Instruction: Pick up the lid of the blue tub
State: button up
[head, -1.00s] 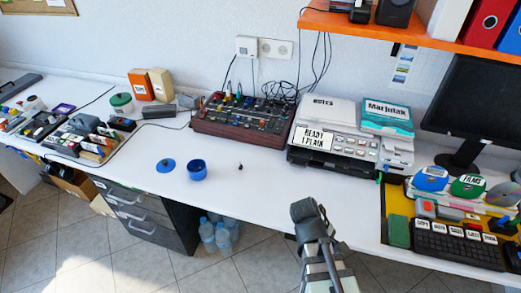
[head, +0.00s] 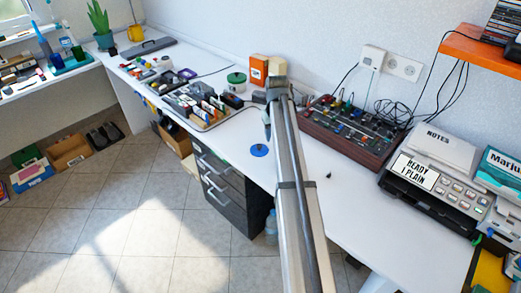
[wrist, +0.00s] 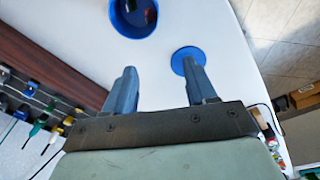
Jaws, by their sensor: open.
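The blue lid (head: 259,150) lies flat on the white desk, with a small knob on it. It also shows in the wrist view (wrist: 184,55), just past the tip of the right-hand finger, which covers part of it. The blue tub (wrist: 134,17) stands open beside the lid at the top of the wrist view. In the head view my arm hides the tub. My gripper (wrist: 161,82) is open and empty, with its two fingers apart. In the head view my gripper (head: 267,122) hangs above the desk near the lid; its exact height is unclear.
A dark red mixer (head: 349,130) stands right of my arm, with a printer (head: 435,180) beyond it. A white jar with a green lid (head: 237,82) and a tray of small items (head: 205,108) stand behind and left of the lid. The desk around the lid is clear.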

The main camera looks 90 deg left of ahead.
notch_tip(320, 180, up, 2)
send_over(259, 145)
jog(key=d, duration=0.2)
jog(key=shift+m+g, duration=0.3)
jog(key=f, duration=0.4)
jog(key=a+f, duration=0.1)
jog(key=f, duration=0.8)
jog(key=shift+a+f, duration=0.1)
jog(key=shift+a, duration=0.2)
grip_shut()
